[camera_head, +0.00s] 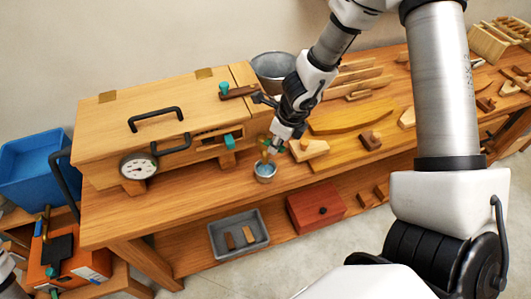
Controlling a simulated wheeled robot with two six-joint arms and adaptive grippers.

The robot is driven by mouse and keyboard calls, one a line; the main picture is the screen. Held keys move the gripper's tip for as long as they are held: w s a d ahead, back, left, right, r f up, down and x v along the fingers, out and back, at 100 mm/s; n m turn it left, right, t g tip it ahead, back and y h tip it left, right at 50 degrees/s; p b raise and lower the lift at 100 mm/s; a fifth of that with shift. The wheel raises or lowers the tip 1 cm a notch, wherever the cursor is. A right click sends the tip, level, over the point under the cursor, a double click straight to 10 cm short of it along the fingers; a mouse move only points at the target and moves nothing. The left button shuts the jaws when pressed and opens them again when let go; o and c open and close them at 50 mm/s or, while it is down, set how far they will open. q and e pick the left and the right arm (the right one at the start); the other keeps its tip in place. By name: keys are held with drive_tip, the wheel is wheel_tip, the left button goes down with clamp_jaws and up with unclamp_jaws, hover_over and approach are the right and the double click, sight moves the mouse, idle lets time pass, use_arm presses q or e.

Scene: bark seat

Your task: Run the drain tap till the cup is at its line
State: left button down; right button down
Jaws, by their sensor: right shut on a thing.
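The drain tap (265,153), a small brass-coloured piece, is at the front right of a wooden box, directly above the cup. The cup (265,175) is small and pale and stands upright on the bench; bluish liquid shows inside. Its line and exact level are too small to make out. The fingertips partly hide the tap. My left gripper is not in view.
The wooden box (165,100) has black handles and a round dial (138,166). A metal bucket (274,68) stands behind it. Wooden pieces lie right of the cup. A grey tray (222,250) and red box (315,207) sit below. A blue bin (35,165) is left.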

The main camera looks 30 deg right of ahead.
drive_tip(key=a+m+b, duration=0.1)
drive_tip(key=m+b, duration=0.1)
drive_tip(key=a+m+h+b, duration=0.1)
drive_tip(key=m+b, duration=0.1)
drive_tip(key=a+m+b, duration=0.1)
drive_tip(key=m, duration=0.2)
drive_tip(key=shift+s+f+h+b, duration=0.1)
drive_tip(key=shift+s+h+b, duration=0.05)
drive_tip(key=shift+h+b, duration=0.25)
drive_tip(key=shift+a+m, duration=0.1)
drive_tip(key=shift+m, duration=0.5)
drive_tip(key=c, duration=1)
unclamp_jaws()
